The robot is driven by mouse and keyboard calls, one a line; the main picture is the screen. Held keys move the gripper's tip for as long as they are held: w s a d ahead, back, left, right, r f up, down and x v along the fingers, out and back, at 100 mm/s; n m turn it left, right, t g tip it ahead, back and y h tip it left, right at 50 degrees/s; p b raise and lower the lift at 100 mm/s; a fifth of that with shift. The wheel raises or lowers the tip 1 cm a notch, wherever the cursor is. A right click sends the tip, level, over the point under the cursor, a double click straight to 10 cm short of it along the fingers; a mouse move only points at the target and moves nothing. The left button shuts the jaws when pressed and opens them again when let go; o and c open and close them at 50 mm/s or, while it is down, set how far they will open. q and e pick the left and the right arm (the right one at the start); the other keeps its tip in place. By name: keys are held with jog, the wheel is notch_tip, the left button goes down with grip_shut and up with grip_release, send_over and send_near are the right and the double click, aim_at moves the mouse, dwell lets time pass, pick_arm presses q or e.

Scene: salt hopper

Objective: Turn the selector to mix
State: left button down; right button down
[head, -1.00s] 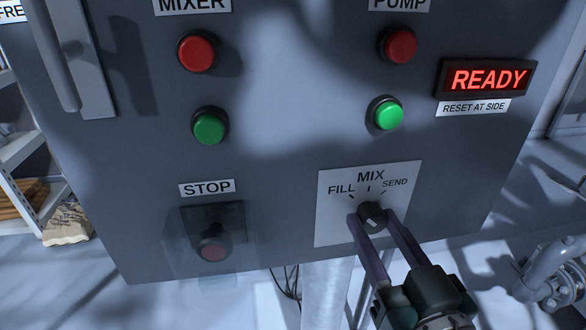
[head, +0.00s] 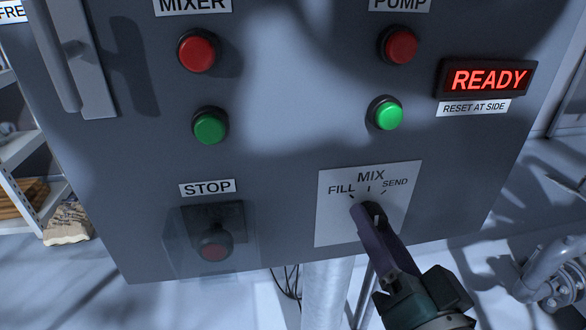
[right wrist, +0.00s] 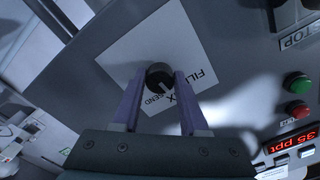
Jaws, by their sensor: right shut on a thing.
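The selector is a round black knob (right wrist: 158,77) on a white plate (head: 335,210) marked FILL, MIX and SEND, low on the grey panel. My right gripper (head: 370,212) reaches it from below right. In the right wrist view its two purple fingers (right wrist: 160,80) stand on either side of the knob, shut on it. In the head view the fingers line up one behind the other and hide most of the knob. A pale mark shows on the knob in the wrist view; I cannot tell exactly which label it points to. My left gripper is not in view.
A covered STOP button (head: 214,245) sits left of the plate. Green (head: 387,115) and red (head: 401,46) pump buttons are above it, with a READY display (head: 487,79) at right. Mixer buttons (head: 209,127) are at upper left. Pipework (head: 555,275) stands at lower right.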

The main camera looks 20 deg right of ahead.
jog(key=shift+m, duration=0.7)
jog(key=shift+c, duration=2.2)
grip_release()
jog(key=shift+s, duration=0.1)
jog(key=v, duration=0.9)
jog(key=shift+s+b, duration=0.3)
jog(key=shift+s, duration=0.1)
jog(key=shift+a, duration=0.1)
